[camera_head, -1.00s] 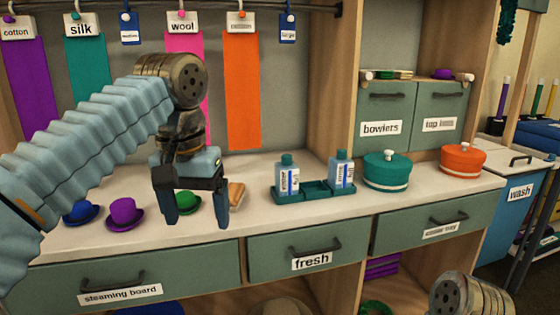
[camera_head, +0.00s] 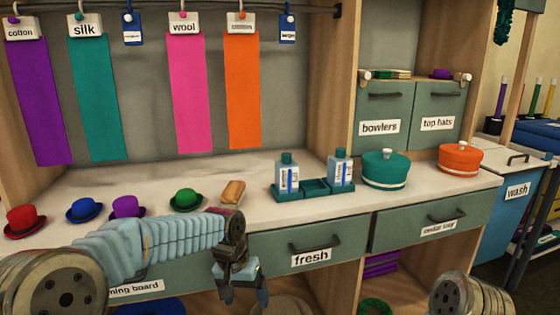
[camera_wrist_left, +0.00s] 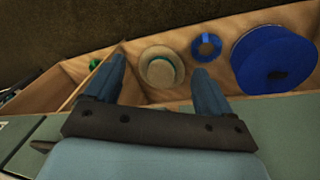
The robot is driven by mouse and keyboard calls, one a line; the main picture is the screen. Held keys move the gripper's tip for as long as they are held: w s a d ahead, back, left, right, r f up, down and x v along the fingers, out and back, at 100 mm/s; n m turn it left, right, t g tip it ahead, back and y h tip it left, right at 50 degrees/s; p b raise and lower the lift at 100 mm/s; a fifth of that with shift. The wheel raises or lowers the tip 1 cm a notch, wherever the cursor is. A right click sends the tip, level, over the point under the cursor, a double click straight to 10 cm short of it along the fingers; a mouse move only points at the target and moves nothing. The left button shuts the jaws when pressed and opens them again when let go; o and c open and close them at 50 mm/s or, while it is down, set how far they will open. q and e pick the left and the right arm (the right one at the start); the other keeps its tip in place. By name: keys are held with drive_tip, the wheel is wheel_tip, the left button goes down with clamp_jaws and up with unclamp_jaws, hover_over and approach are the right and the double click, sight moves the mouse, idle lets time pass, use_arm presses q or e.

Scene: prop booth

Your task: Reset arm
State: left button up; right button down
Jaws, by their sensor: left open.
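My left gripper (camera_head: 240,284) is low in front of the counter, below its front edge and left of the drawer labelled fresh (camera_head: 310,252). It points down, open and empty. In the left wrist view its two fingers (camera_wrist_left: 158,82) are spread apart. A straw hat (camera_wrist_left: 161,67) shows between and beyond them in the open shelf below. My left arm reaches in from the lower left and covers part of the steaming board drawer (camera_head: 135,288). A rounded joint of mine shows at the lower right, but the right gripper itself is not visible.
Small hats, including a red one (camera_head: 25,221) and a green one (camera_head: 186,199), line the counter (camera_head: 255,172) with a brush (camera_head: 232,191). Bottles stand in a green tray (camera_head: 315,187). Round teal (camera_head: 385,170) and orange (camera_head: 461,158) boxes stand right. Blue items (camera_wrist_left: 272,60) lie in the shelf.

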use_arm(q)
drive_tip(key=s+f+h, duration=0.1)
drive_tip(key=s+f, duration=0.1)
drive_tip(key=f, duration=0.6)
drive_tip(key=s+f, duration=0.2)
drive_tip(key=f, duration=0.6)
drive_tip(key=s+a+f+n+h, duration=0.1)
drive_tip(key=s+a+f+n, duration=0.1)
drive_tip(key=s+f, duration=1.4)
drive_tip(key=shift+s+a+f+n, duration=0.15)
drive_tip(key=shift+s+f+n, duration=0.05)
drive_tip(key=shift+s+n, duration=0.65)
drive_tip(key=shift+w, duration=0.1)
